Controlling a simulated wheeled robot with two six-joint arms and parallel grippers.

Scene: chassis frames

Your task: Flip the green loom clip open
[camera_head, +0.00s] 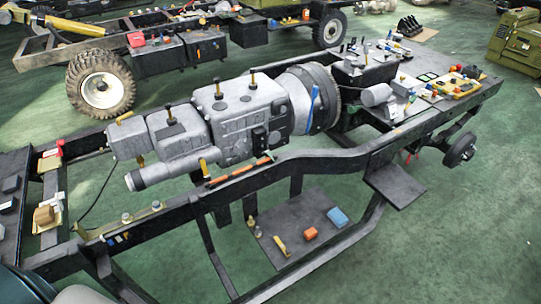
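I cannot pick out a green loom clip with certainty; the small fittings on the chassis frame are too tiny to tell apart. The near chassis frame (330,157) runs from lower left to upper right and carries a large grey engine and gearbox (225,125). An orange-red strip (240,171) lies along the frame rail beside the gearbox. Neither of my grippers shows in the head view.
A lower shelf (285,222) holds an orange block (310,233), a blue block (338,217) and a yellow piece (281,246). Several small parts crowd the deck at upper right. A second chassis with wheels stands behind. Green floor is open at lower right.

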